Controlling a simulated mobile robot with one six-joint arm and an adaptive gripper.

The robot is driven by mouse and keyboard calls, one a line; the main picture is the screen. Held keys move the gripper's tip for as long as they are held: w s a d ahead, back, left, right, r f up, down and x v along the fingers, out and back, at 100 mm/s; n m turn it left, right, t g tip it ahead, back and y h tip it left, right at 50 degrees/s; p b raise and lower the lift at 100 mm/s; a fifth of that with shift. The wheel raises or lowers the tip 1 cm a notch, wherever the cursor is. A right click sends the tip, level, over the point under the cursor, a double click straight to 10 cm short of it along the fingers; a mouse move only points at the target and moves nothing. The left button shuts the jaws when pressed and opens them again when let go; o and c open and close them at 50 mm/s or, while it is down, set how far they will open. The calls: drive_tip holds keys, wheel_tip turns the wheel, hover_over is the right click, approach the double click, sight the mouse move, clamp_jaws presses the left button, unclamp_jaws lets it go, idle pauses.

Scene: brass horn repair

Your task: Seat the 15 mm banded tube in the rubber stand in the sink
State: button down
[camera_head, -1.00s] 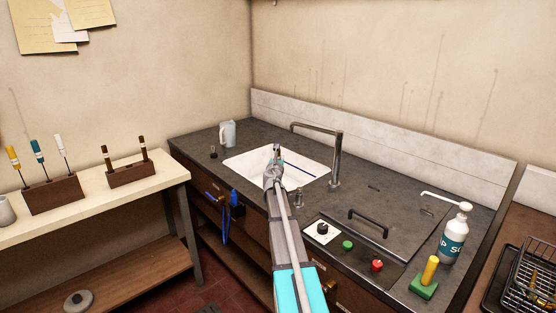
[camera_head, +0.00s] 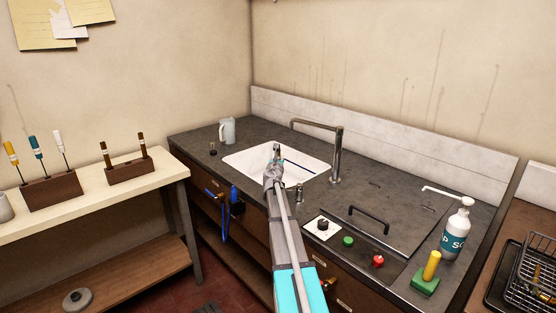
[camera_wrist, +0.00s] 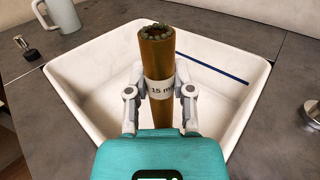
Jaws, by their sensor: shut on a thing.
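The banded tube (camera_wrist: 156,52) is brass-brown with a white band reading "15 m", the rest cut off by a finger. It stands roughly upright in the wrist view, with greenish bits at its open top end. My gripper (camera_wrist: 161,90) is shut on it at the band, one finger on each side. In the head view my gripper (camera_head: 276,152) is over the white sink (camera_head: 240,160); the sink basin (camera_wrist: 92,60) also surrounds the tube in the wrist view. I cannot make out the rubber stand in either view; the tube and gripper cover part of the basin.
A thin blue rod (camera_wrist: 225,73) lies at the sink's far right side. A tap (camera_head: 336,155) stands right of the sink. A grey-white jug (camera_head: 227,130) and a small dark-based item (camera_head: 213,151) stand left of it. A soap bottle (camera_head: 456,232) is farther right.

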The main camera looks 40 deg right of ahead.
drive_tip(key=shift+s+a+f+b, duration=0.3)
drive_tip(key=shift+s+f+b, duration=0.25)
drive_tip(key=shift+b, duration=0.4)
drive_tip(key=shift+c, duration=2)
unclamp_jaws()
drive_tip(key=shift+a, duration=0.1)
